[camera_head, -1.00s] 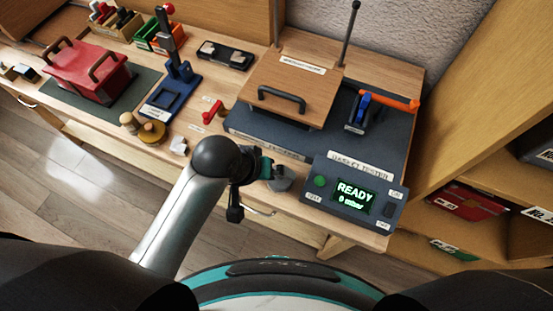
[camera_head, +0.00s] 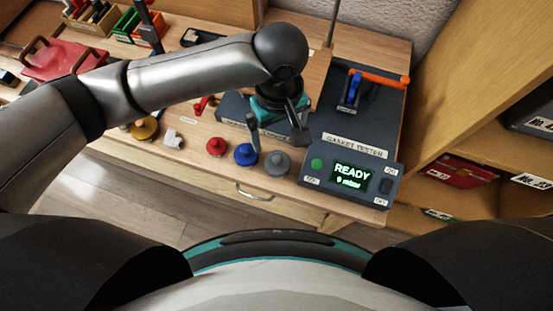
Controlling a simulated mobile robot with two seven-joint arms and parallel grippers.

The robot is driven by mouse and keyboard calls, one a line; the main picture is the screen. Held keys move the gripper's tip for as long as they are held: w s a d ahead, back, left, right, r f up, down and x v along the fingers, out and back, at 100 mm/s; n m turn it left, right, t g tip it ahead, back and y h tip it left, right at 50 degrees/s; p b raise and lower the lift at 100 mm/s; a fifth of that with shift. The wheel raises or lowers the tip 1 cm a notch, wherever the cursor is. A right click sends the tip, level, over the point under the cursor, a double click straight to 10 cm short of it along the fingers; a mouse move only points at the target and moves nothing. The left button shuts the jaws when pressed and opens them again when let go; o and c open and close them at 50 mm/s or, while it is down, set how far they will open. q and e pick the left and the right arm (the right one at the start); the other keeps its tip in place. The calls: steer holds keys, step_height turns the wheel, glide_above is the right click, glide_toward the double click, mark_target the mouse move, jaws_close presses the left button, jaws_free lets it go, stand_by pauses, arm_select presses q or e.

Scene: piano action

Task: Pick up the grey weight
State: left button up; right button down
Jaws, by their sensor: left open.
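The grey weight (camera_head: 277,164), a round disc with a knob, stands on the wooden bench (camera_head: 225,178) near its front edge, left of the tester. My left gripper (camera_head: 279,143) points down above and just behind the grey weight in the camera_head view. Its two dark fingers are spread apart with nothing between them. The left finger reaches close to the blue weight's (camera_head: 245,155) knob; I cannot tell if they touch. My right gripper is not in view.
A red weight (camera_head: 216,147) stands left of the blue one, then a small white piece (camera_head: 173,139) and a brass knob-like item (camera_head: 145,129). The gasket tester's display box (camera_head: 350,172), reading READY, is close on the right. My left arm covers part of the bench behind.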

mark_target(278, 157)
arm_select(q)
step_height(278, 157, down, 9)
steer(key=shift+a+r+b, duration=0.1)
steer(key=shift+a+b, duration=0.05)
steer(key=shift+b, duration=0.85)
steer(key=shift+f+b, duration=0.75)
steer(key=shift+f, duration=2.45)
jaws_close()
steer(key=shift+d+r, duration=0.1)
steer(key=shift+d, duration=0.1)
